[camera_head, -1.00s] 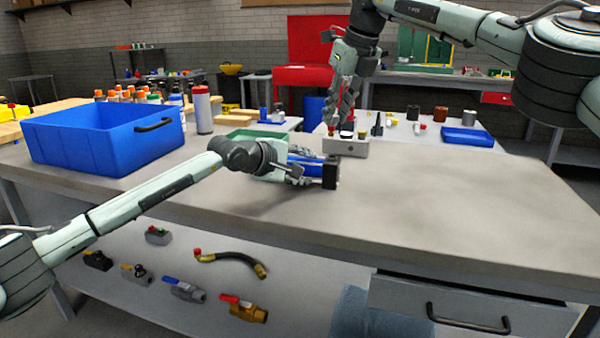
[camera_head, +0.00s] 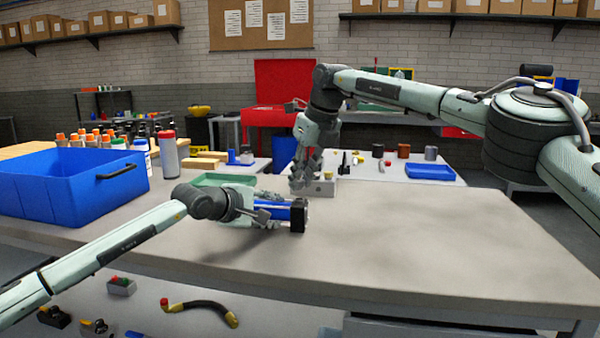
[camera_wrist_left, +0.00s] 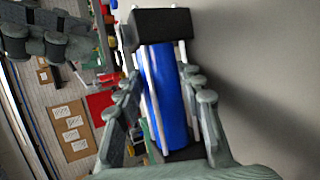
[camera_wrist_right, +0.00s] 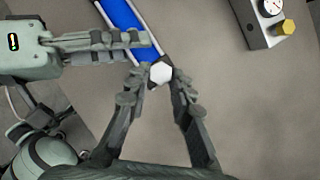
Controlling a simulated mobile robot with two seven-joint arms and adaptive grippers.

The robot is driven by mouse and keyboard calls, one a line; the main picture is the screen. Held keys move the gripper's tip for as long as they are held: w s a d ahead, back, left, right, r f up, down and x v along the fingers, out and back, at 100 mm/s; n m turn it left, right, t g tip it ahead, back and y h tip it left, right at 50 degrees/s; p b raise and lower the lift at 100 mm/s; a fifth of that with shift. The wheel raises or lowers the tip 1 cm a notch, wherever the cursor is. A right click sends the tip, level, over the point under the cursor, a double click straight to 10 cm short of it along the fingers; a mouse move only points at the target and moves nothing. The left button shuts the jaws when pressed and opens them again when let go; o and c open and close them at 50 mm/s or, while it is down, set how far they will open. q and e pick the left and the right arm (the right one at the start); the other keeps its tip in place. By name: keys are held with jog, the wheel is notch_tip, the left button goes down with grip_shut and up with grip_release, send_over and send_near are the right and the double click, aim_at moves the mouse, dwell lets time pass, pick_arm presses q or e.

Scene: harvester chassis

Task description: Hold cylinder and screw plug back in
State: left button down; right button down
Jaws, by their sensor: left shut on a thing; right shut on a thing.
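The blue cylinder (camera_head: 280,213) lies above the workbench with its black end block (camera_head: 298,216) toward the right. My left gripper (camera_head: 266,214) is shut around its body; in the left wrist view the blue body (camera_wrist_left: 170,95) sits between both fingers, with the end block (camera_wrist_left: 163,27) beyond them. My right gripper (camera_head: 298,183) comes down just behind and above the end block. In the right wrist view its fingertips are shut on a pale hexagonal plug (camera_wrist_right: 160,73) at the end of the cylinder (camera_wrist_right: 130,22). Whether the plug's thread is engaged is hidden.
A grey box with a gauge and a yellow knob (camera_wrist_right: 265,20) stands just behind the cylinder. A large blue bin (camera_head: 60,190) and several bottles are at the left. The right half of the workbench (camera_head: 430,235) is clear.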

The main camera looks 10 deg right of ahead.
dwell(0.4)
jog(key=shift+f, duration=0.85)
jog(key=shift+f, duration=0.55)
jog(key=shift+s+a+m+h, duration=0.15)
jog(key=shift+m+h, duration=0.25)
jog(key=shift+m, duration=0.7)
jog(key=m, duration=0.1)
jog(key=m+h, duration=0.1)
jog(key=m, duration=0.2)
jog(key=shift+a+t+h, duration=0.3)
jog(key=m+h, duration=0.1)
jog(key=m, duration=0.3)
jog(key=shift+w+a+m+h, duration=0.2)
jog(key=shift+m+h, duration=0.1)
jog(key=shift+h, duration=0.1)
jog(key=shift+m+g+h, duration=0.4)
jog(key=shift+m, duration=0.6)
